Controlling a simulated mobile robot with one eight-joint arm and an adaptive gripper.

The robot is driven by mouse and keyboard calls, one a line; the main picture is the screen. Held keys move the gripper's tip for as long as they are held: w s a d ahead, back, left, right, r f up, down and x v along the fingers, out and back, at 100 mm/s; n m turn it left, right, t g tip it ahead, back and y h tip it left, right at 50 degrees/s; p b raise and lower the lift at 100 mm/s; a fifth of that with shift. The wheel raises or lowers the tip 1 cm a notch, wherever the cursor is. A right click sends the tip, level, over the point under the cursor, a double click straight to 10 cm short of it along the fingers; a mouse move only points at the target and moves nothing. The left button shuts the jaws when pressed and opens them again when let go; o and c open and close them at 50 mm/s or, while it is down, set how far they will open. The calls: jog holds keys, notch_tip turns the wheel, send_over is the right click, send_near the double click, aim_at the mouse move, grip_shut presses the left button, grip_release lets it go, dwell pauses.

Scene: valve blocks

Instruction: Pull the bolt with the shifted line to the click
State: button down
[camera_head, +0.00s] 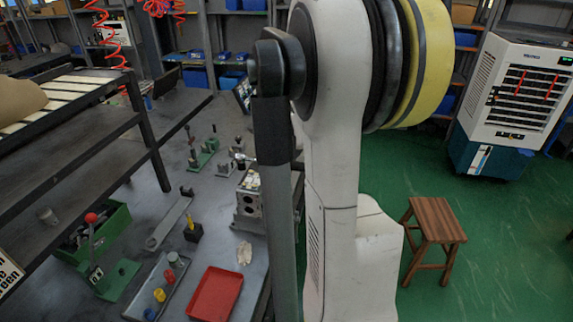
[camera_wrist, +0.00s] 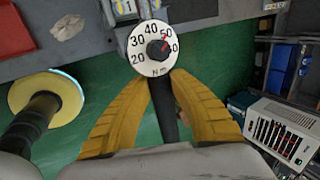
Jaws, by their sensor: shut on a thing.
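In the wrist view, my gripper (camera_wrist: 163,80) has its yellow fingers closed around the dark handle of a torque wrench (camera_wrist: 168,118). Its round white dial (camera_wrist: 147,57) is marked in N m, with a red pointer toward the upper right between 50 and 60. A grey valve block (camera_head: 249,208) stands on the bench edge in the head view, and part of a grey block (camera_wrist: 124,10) shows beyond the dial. The bolts and their marking lines are too small or hidden to tell apart. My arm hides the gripper in the head view.
A red tray (camera_head: 214,295), a grey tray with coloured caps (camera_head: 143,298), a flat grey spanner (camera_head: 168,224) and a crumpled rag (camera_head: 244,253) lie on the bench. A wooden stool (camera_head: 434,220) and a white cooler (camera_head: 512,90) stand on the green floor at right.

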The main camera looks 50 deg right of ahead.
jog(key=shift+f, duration=0.2)
jog(key=shift+f+b, duration=1.9)
jog(key=shift+f, duration=0.55)
jog(key=shift+f+b, duration=0.85)
jog(key=shift+f, duration=0.1)
jog(key=shift+s+a+m+g, duration=0.2)
jog(key=shift+a+m+g, duration=0.05)
jog(key=shift+a+m, duration=0.3)
jog(key=shift+s+a+m+g, duration=0.25)
jog(key=shift+a+m, duration=0.2)
jog(key=shift+a, duration=0.15)
jog(key=shift+a, duration=0.1)
jog(key=shift+s+a+m+g, duration=0.1)
jog(key=shift+a+m+g, duration=0.3)
jog(key=shift+a+m, duration=0.6)
